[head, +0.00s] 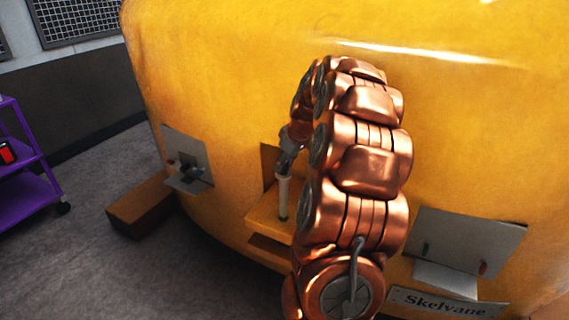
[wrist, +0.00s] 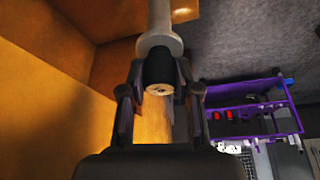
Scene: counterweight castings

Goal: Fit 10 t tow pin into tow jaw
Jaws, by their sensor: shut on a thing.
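My gripper (head: 286,165) is shut on the tow pin (head: 283,196), which hangs roughly upright below it with a pale shaft. In the wrist view my gripper's two fingers (wrist: 158,80) stand either side of the pin's black grip; the pin's pale grey collar (wrist: 158,42) and shaft lie beyond. The tow jaw (head: 262,212) is a yellow ledge with a dark slot beneath, on the front of the yellow casting. The pin's lower end shows at the jaw's upper plate. I cannot tell whether it is in a hole. My copper arm hides the jaw's right side.
The yellow casting (head: 220,80) fills the middle. A grey plate with a small fitting (head: 186,165) is at left, another plate (head: 468,242) at right, above a "Skelvane" nameplate (head: 445,303). A timber block (head: 140,212) lies on the floor. A purple shelf cart (head: 30,165) stands far left.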

